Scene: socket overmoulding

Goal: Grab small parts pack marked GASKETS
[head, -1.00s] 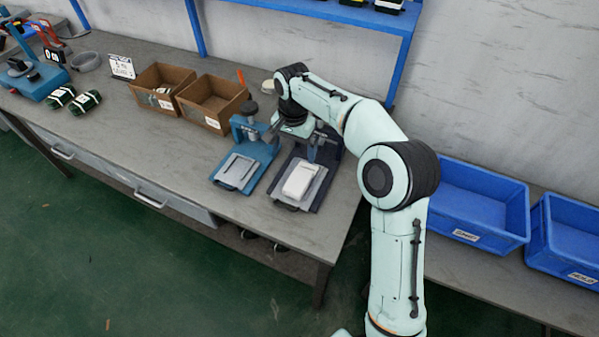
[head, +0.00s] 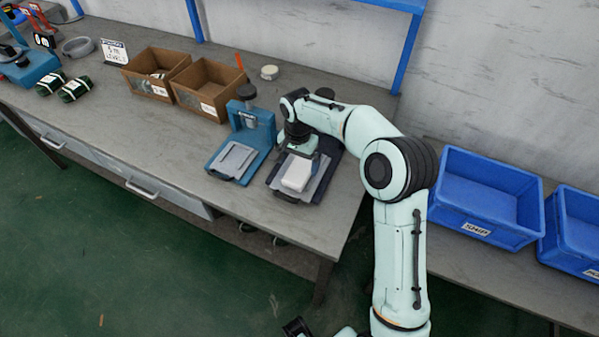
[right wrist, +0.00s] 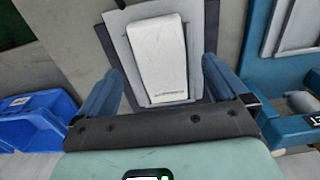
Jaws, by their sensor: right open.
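A white block-like pack (head: 297,174) lies on a grey plate of the dark fixture (head: 285,192) near the bench's right end. In the right wrist view the white pack (right wrist: 159,52) lies ahead, between and beyond my fingers; its small print is unreadable. My right gripper (right wrist: 165,72) is open and empty, its blue fingers apart on either side of the pack's near end. In the head view my right gripper (head: 299,150) is just behind the pack, its fingers mostly hidden. I can read no GASKETS marking. A dark end of my left arm (head: 297,328) shows at the bottom edge.
A blue press fixture (head: 228,170) stands close on the left. Two brown boxes (head: 157,73) (head: 208,87), a sign (head: 114,52) and dark green bundles (head: 75,89) are farther left. Blue crates (head: 485,198) (head: 572,228) stand right. The front middle of the bench is clear.

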